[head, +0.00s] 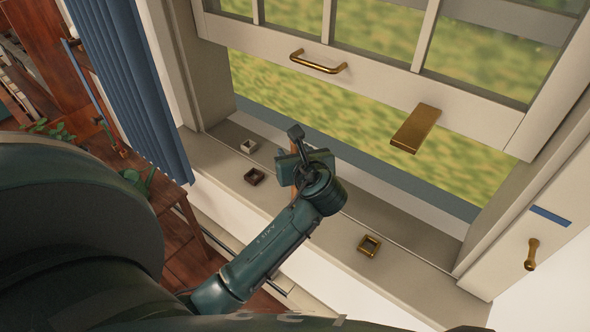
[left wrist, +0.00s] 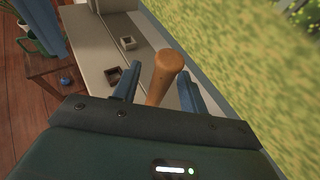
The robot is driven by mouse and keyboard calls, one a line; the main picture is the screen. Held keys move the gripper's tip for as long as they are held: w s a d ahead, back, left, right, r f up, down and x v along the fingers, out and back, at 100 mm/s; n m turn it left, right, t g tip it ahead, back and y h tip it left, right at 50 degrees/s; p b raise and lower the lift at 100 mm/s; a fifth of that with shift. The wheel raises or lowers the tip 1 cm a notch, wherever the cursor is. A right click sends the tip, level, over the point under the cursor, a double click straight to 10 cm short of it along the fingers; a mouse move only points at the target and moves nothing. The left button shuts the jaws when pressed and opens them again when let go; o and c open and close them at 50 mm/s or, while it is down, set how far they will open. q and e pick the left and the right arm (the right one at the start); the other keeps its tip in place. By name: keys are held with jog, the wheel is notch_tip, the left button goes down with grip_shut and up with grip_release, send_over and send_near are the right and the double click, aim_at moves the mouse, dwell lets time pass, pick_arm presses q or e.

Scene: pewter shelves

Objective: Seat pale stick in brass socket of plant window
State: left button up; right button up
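An orange-brown wooden stick (left wrist: 164,80) with a rounded end stands between the fingers of my left gripper (left wrist: 160,88) in the left wrist view. Gaps show on both sides of the stick, so the fingers look parted around it. In the head view my left gripper (head: 301,152) is over the sill, and part of the stick (head: 286,170) shows behind it. The stick's lower end is hidden. The brass socket (head: 369,245), a small square frame, sits on the sill to the right of my left arm, apart from the stick. My right gripper is not visible.
A pale socket (head: 249,146) and a dark brown socket (head: 254,177) sit on the sill at left. The window sash has a brass handle (head: 318,62) and a brass plate (head: 415,128). A blue curtain (head: 122,80) hangs left. The sill around the brass socket is clear.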

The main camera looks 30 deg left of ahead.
pick_arm(q)
grip_shut()
dwell(0.5)
